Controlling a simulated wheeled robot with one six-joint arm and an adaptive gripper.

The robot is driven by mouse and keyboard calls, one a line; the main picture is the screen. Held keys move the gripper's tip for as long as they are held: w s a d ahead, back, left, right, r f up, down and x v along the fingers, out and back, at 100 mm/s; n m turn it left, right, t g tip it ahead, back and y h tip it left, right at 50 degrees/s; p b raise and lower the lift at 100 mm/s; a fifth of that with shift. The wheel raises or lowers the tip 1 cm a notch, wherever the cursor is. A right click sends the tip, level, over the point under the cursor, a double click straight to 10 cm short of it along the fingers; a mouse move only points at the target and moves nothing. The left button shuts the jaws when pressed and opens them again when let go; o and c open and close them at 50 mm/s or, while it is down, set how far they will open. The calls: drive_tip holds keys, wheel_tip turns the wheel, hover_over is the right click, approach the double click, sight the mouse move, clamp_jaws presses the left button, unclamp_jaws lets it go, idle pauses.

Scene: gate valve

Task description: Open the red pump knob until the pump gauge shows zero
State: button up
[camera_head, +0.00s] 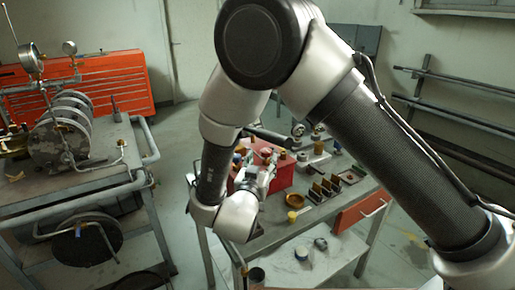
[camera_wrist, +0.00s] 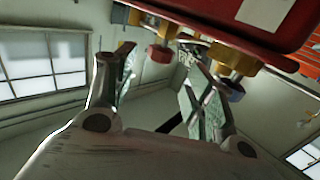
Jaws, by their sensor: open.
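My gripper (camera_wrist: 157,68) is open, its two fingers apart, in the wrist view. A red knob (camera_wrist: 161,53) with a brass stem hangs under a red box (camera_wrist: 262,28) in that view. It appears in the gap between my fingertips; I cannot tell its depth or any contact. A blue knob (camera_wrist: 231,90) on a brass fitting is beside my right-hand finger. In the head view the red box (camera_head: 278,181) stands on a workbench, partly hidden by my wrist.
The workbench (camera_head: 268,235) also bears a wooden bowl (camera_head: 297,200), a yellow cup (camera_head: 292,216) and a dark rack (camera_head: 323,188). A cart (camera_head: 75,190) at left carries a large gauge (camera_head: 31,60) and flanged pipework. A red cabinet (camera_head: 125,82) is behind it. Floor between is clear.

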sight(265, 153)
drive_tip(key=w, duration=0.2)
drive_tip(key=w+d, duration=0.1)
drive_tip(key=w, duration=0.4)
drive_tip(key=shift+w+d, duration=0.15)
drive_tip(key=shift+w, duration=0.05)
drive_tip(key=shift+c, duration=0.2)
drive_tip(key=c, duration=1)
